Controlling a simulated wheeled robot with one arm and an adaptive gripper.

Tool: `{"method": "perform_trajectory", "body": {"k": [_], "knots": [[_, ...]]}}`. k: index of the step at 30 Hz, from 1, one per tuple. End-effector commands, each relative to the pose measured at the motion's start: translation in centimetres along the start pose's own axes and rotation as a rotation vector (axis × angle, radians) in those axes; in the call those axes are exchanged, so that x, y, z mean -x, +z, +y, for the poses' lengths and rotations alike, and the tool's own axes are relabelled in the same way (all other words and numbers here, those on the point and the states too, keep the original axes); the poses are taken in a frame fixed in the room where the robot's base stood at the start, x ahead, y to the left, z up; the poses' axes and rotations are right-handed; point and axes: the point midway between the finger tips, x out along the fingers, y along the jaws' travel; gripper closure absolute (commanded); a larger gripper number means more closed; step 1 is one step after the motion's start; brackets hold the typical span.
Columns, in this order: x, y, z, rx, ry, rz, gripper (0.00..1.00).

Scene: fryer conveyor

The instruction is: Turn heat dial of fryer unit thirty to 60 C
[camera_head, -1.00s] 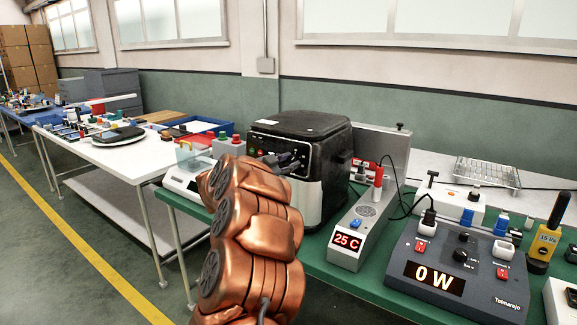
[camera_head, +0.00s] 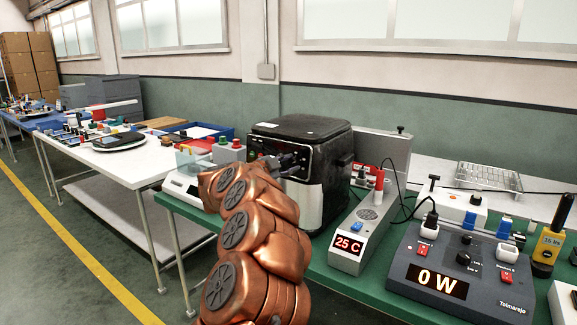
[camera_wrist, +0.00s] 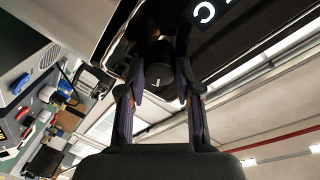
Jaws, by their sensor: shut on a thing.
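The fryer unit (camera_head: 310,128) is a black and silver box standing on the green bench, its front panel partly hidden by my copper arm. My gripper (camera_head: 292,160) is at that panel in the head view. In the wrist view, my gripper (camera_wrist: 160,84) has its two dark fingers on either side of a dark round heat dial (camera_wrist: 159,76) and is shut on it. A short white mark shows on the dial. A white "C" of a lit display (camera_wrist: 205,13) shows beside it; any digits are out of view. Unit number thirty is not readable.
A grey device with a red "25 C" display (camera_head: 348,245) stands right of the fryer. A white table (camera_head: 110,165) with small items stands at the left.

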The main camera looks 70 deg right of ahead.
Motion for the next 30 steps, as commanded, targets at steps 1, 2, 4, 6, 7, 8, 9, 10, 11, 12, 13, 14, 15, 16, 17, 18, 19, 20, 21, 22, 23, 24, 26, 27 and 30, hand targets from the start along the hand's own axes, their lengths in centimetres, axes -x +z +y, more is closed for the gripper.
{"method": "perform_trajectory", "body": {"k": [1, 2, 4, 6, 7, 8, 9, 10, 11, 12, 13, 14, 15, 16, 17, 18, 19, 20, 21, 22, 23, 24, 26, 27, 30], "knots": [[0.0, 0.1, 0.1, 0.001, 0.001, 0.0, 1.0], [0.0, 0.1, 0.1, 0.001, 0.001, -0.001, 1.0], [0.0, 0.1, 0.1, 0.001, 0.001, 0.0, 1.0], [0.0, 0.0, 0.1, 0.001, 0.001, 0.0, 0.64], [0.0, 0.0, 0.1, 0.001, 0.001, 0.0, 0.6], [0.0, 0.0, 0.1, 0.001, 0.001, 0.0, 0.57], [0.0, 0.0, 0.1, 0.001, 0.001, 0.0, 0.53], [0.0, 0.0, 0.1, 0.001, 0.001, 0.0, 0.5], [0.0, 0.0, 0.0, 0.001, 0.001, 0.0, 0.47], [0.0, 0.0, 0.0, 0.001, 0.001, 0.0, 0.43], [0.0, 0.0, 0.0, 0.001, 0.001, 0.0, 0.41], [0.0, 0.0, 0.0, 0.001, 0.001, 0.0, 0.41], [0.0, 0.0, 0.0, 0.001, 0.0, 0.001, 0.41], [0.0, 0.0, 0.0, 0.001, 0.0, 0.001, 0.41], [0.0, 0.0, 0.0, 0.001, 0.0, 0.001, 0.41], [0.0, 0.0, 0.0, 0.001, 0.0, 0.001, 0.41], [0.0, 0.0, 0.0, 0.001, 0.0, 0.001, 0.41], [0.0, 0.0, 0.0, 0.001, 0.0, 0.001, 0.41], [0.0, 0.0, 0.0, 0.001, 0.0, 0.001, 0.41], [0.1, 0.0, 0.0, 0.001, 0.0, 0.0, 0.41], [0.2, 0.0, 0.0, 0.001, 0.0, 0.0, 0.41], [0.4, 0.0, 0.0, 0.001, 0.0, -0.001, 0.41], [0.9, 0.1, 0.0, 0.002, -0.001, -0.002, 0.41], [1.4, 0.1, 0.0, 0.002, -0.001, -0.001, 0.41], [2.9, 0.1, -0.1, 0.0, -0.001, -0.002, 0.41]]}}
